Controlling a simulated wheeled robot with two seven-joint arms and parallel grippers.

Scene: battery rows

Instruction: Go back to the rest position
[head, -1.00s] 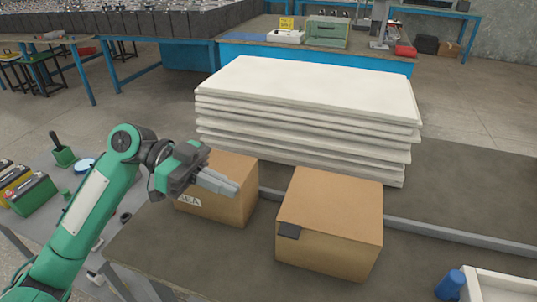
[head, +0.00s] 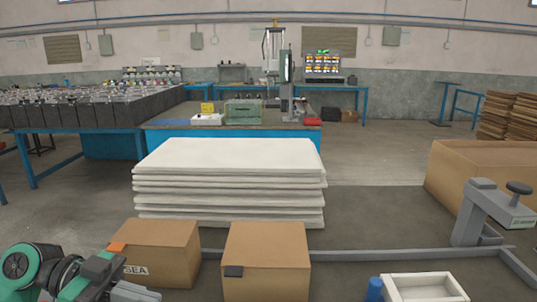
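My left gripper (head: 136,292) is at the bottom left of the head view, partly cut off by the lower edge. It is in front of the left cardboard box (head: 160,240). I see nothing held in it, but its finger gap does not show clearly. The green arm joint beside it is at the lower left corner. My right gripper is not in view.
A second cardboard box (head: 270,255) stands right of the first. A stack of white sheets (head: 230,160) lies behind them. A white tray (head: 420,285), a blue cylinder (head: 375,289) and a grey clamp-like device (head: 480,210) are at right.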

